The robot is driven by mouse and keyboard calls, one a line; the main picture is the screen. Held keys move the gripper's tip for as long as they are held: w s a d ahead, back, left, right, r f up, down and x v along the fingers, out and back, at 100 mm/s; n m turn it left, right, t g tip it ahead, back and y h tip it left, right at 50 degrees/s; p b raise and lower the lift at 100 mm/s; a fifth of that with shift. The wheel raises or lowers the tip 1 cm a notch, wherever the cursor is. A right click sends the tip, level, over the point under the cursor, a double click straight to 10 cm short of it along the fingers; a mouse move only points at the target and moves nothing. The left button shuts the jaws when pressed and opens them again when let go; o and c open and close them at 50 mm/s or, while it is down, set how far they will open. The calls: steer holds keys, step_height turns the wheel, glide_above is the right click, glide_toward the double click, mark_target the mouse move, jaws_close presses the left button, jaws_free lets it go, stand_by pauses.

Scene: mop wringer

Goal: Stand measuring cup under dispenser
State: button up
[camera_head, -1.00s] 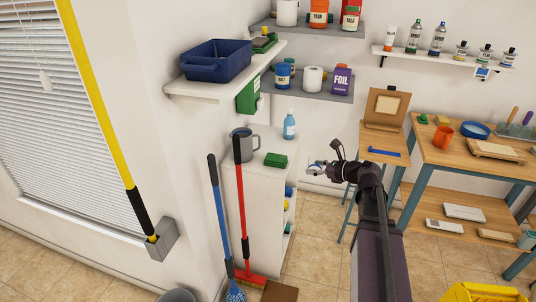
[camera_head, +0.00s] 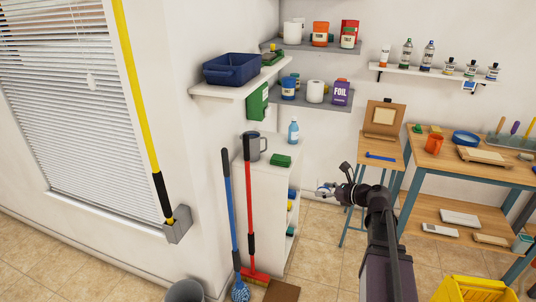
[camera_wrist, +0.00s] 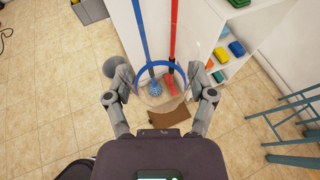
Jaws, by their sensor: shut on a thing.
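In the wrist view, my gripper (camera_wrist: 162,92) is shut on a clear measuring cup with a blue rim (camera_wrist: 158,62), one finger on each side. The cup's open top faces the wrist camera, and the floor shows through it. In the head view, my gripper (camera_head: 327,189) is in the air right of the white cabinet, and the cup is small and hard to make out. A green dispenser (camera_head: 258,103) hangs on the wall below the left shelf, above the white cabinet (camera_head: 262,173). Its outlet is too small to make out.

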steer(key=shift+s+d, duration=0.1)
steer(key=shift+s, duration=0.45)
steer(key=shift+w, duration=0.2)
